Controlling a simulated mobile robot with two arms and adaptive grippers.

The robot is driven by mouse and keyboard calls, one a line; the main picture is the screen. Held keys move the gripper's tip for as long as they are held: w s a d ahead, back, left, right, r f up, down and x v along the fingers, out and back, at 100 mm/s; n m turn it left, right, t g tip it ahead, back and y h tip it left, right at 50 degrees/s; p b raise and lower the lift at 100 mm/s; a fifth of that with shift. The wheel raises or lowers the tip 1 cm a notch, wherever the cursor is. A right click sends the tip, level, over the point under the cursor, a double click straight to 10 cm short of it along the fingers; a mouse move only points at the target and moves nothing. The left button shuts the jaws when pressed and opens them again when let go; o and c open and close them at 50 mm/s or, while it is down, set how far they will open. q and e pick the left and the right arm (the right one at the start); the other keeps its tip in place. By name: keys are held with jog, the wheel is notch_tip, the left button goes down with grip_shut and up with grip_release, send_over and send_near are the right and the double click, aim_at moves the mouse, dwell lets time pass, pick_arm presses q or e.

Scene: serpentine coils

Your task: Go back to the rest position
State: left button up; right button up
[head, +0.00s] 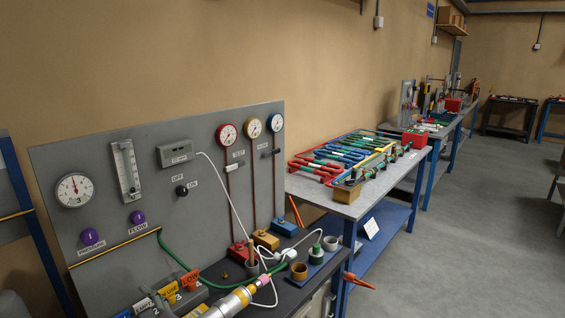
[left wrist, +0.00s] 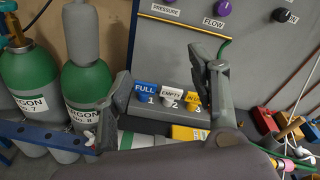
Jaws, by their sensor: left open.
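My left gripper (left wrist: 162,65) shows in the left wrist view with its two dark fingers spread wide. Nothing is between them that they touch, as far as I can see. Behind and between the fingers is a row of tags, with a blue FULL tag (left wrist: 146,87), a white EMPTY tag (left wrist: 172,95) and a yellow tag (left wrist: 193,101). I cannot make out my left gripper in the head view. My right gripper is in neither view.
A grey gauge panel (head: 90,130) stands behind the dark bench. Green argon cylinders (left wrist: 88,85) stand left of my left gripper. A table with coloured coils (head: 345,205) is to the right; the floor (head: 460,230) beyond is clear.

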pick_arm(q)
jog(key=s+f+n+g+h, duration=0.3)
jog(key=s+f+n+h, duration=0.4)
jog(key=s+f+n, duration=0.65)
jog(key=s+d+f+n+g+h, duration=0.2)
jog(key=s+d+f+n+h, duration=0.15)
jog(key=s, duration=0.25)
jog(key=s+d+f+n+g+h, duration=0.2)
jog(key=s+d+f+h, duration=0.1)
jog(key=s+d, duration=0.3)
notch_tip(320, 180, down, 28)
jog(key=s+a+g+b, duration=0.1)
jog(key=s+b, duration=0.1)
jog(key=s+a+f+g+b, duration=0.1)
jog(key=s+a+f, duration=0.2)
jog(key=s+f, duration=1.3)
notch_tip(320, 180, down, 2)
jog(key=shift+s+f+m+b, duration=0.1)
jog(key=shift+s+m+b, duration=0.2)
jog(key=shift+m+b, duration=0.1)
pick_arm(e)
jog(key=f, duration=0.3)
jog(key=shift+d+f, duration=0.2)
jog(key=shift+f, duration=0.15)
